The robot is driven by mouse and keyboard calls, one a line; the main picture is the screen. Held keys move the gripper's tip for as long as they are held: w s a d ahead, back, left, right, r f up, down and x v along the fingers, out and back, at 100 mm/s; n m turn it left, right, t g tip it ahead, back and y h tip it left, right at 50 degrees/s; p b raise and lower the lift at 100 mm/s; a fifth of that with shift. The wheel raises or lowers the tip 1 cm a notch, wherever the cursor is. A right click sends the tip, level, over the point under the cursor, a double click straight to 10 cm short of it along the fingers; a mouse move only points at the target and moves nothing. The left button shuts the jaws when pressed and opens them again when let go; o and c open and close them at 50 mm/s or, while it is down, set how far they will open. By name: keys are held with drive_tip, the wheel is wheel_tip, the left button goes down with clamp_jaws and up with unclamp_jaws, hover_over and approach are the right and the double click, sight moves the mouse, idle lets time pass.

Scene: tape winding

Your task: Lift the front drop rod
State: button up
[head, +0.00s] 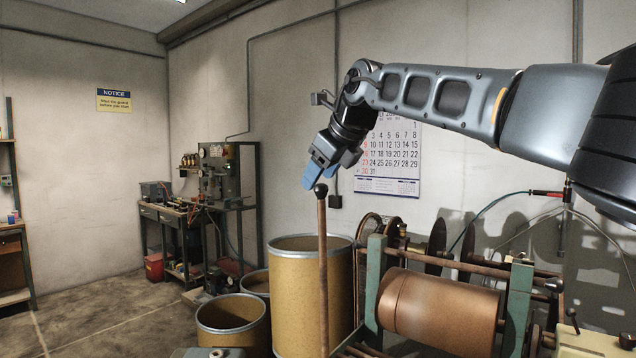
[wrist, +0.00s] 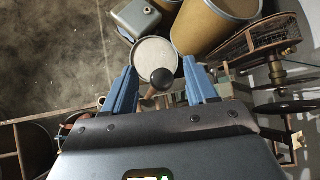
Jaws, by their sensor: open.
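The drop rod (head: 322,270) is a thin, rusty brown upright rod with a black ball knob (head: 321,190) on top. It stands in front of the large fibre drum in the head view. My gripper (head: 313,178) is tilted downward, with its blue fingertips just above and beside the knob. In the wrist view, my gripper (wrist: 162,90) is open, and the black knob (wrist: 162,78) shows between the two blue fingers. I cannot tell whether either finger touches it. The lower end of the rod is out of view.
A copper-coloured roller (head: 440,308) in a green frame (head: 374,290) stands to the right of the rod. A large drum (head: 290,300) stands behind it, and a smaller drum (head: 230,318) is to the left. The floor (head: 90,320) at left is clear.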

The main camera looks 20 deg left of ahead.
drive_tip(key=shift+b+v, duration=0.85)
drive_tip(key=shift+v, duration=2.1)
